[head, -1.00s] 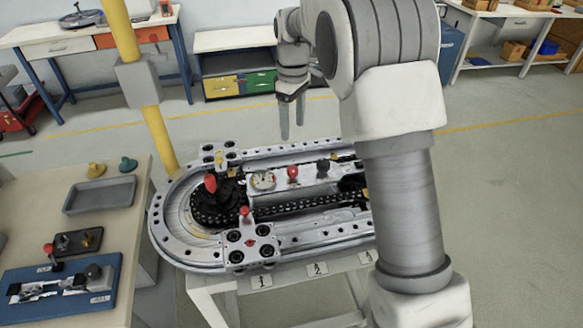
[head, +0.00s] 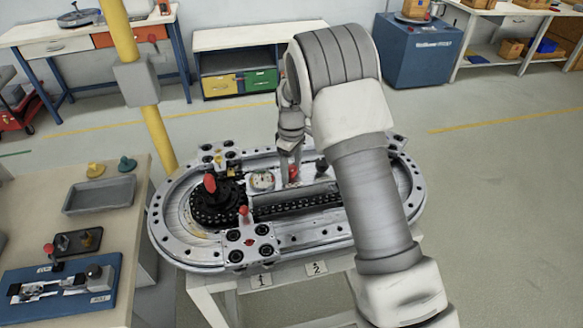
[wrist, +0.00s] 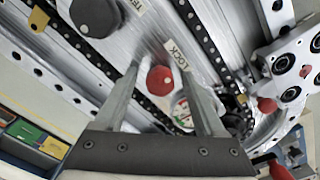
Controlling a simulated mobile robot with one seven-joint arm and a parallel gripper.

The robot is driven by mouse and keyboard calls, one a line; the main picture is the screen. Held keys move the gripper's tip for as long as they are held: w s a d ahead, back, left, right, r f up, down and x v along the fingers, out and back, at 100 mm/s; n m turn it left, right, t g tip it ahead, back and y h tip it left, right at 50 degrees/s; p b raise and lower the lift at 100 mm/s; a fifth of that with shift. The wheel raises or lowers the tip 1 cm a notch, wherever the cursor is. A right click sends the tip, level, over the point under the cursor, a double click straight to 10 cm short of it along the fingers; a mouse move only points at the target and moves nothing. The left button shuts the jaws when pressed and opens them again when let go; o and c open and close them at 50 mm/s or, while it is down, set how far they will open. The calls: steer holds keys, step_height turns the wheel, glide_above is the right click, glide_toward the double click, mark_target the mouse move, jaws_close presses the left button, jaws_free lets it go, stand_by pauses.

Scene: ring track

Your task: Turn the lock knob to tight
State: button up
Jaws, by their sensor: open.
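The lock knob (wrist: 160,80) is red with a pale dot. It sits on the grey centre panel of the ring track beside a label reading LOCK (wrist: 177,54). In the head view the red knob (head: 294,173) is partly hidden by my gripper (head: 288,165), which points down over the panel. In the wrist view my gripper (wrist: 159,74) is open, with one finger on each side of the knob. I see a gap on both sides, and I cannot tell how far the fingertips reach down along it. The tight mark is not readable.
A round gauge (head: 262,180) sits left of the knob, and a black knob (wrist: 95,16) sits on its other side. A red-topped lever (head: 210,184) stands at the track's left end. A yellow post (head: 150,110) rises behind it. A side bench (head: 50,225) is at left.

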jaws_close()
stand_by(0.3)
